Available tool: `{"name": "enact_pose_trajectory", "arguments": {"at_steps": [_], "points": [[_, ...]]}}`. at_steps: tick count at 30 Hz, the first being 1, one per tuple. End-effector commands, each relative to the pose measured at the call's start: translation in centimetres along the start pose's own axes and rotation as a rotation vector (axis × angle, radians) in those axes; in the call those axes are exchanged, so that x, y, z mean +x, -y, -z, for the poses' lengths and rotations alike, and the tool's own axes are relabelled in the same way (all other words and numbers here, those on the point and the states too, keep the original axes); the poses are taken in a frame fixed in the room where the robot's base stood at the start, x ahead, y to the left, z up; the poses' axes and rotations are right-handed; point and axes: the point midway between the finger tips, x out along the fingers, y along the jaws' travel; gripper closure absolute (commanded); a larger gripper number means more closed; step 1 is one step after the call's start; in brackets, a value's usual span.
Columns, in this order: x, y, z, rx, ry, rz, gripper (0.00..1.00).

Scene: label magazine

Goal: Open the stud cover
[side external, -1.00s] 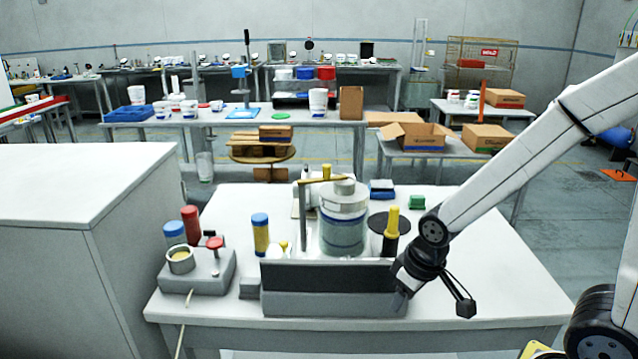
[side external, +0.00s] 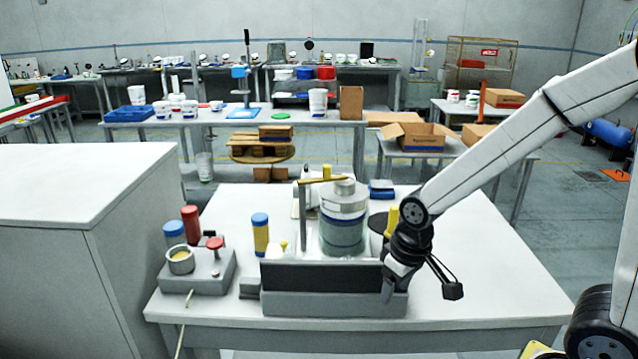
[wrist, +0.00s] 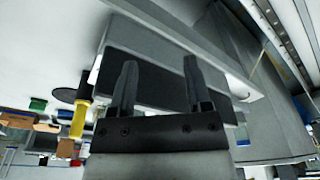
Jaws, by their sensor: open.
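A long dark panel (side external: 320,276) lies along a light grey base (side external: 330,304) at the front of the table; I cannot tell for sure whether it is the stud cover. No studs show. My gripper (side external: 388,294) points down at the right end of this panel, in front of it. In the wrist view the two fingers (wrist: 159,66) are apart with nothing between them, and the dark panel (wrist: 150,45) lies beyond their tips. I cannot tell whether a finger touches it. My gripper hides the right end of the panel in the side view.
Behind the panel stand a clear cylinder (side external: 343,225), a post with a brass arm (side external: 322,181), and a yellow-handled piece (side external: 391,222) close to my wrist. A blue-topped yellow cylinder (side external: 260,236) and a grey control box (side external: 198,272) are left. The table's right side is clear.

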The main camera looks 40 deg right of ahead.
Motion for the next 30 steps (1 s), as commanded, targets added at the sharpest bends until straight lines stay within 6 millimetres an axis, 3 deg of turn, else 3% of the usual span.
{"name": "enact_pose_trajectory", "arguments": {"at_steps": [9,30], "points": [[-2.3,1.2,5.7,0.046,0.112,-0.009,0.37],[-4.4,5.2,21.1,-0.021,0.134,-0.006,0.37]]}}
